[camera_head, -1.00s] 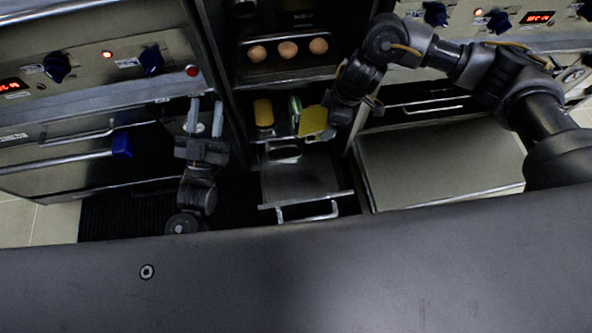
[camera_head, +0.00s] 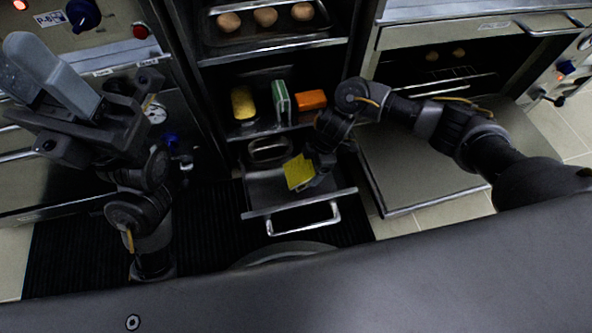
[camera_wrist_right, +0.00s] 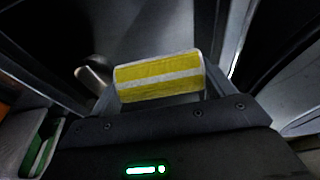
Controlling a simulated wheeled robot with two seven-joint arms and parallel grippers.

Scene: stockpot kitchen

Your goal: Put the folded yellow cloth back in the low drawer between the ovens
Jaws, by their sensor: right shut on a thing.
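The folded yellow cloth (camera_head: 298,171) is held in my right gripper (camera_head: 309,173), over the pulled-out low drawer (camera_head: 262,188) between the ovens. In the right wrist view the cloth (camera_wrist_right: 160,76) is yellow with a white stripe. It lies across between the two fingers of my right gripper (camera_wrist_right: 160,92), which is shut on it. I cannot tell whether the cloth touches the drawer floor. My left gripper (camera_head: 52,76) is raised at the upper left, away from the drawer. Its fingers overlap in this view, so their gap is hidden.
The drawer's bar handle (camera_head: 303,222) faces me. Above the drawer, a shelf holds a yellow item (camera_head: 243,102), a green-and-white item (camera_head: 281,102) and an orange item (camera_head: 311,100). A tray with eggs (camera_head: 265,17) sits higher. The right oven's door (camera_head: 425,165) is lowered beside the drawer.

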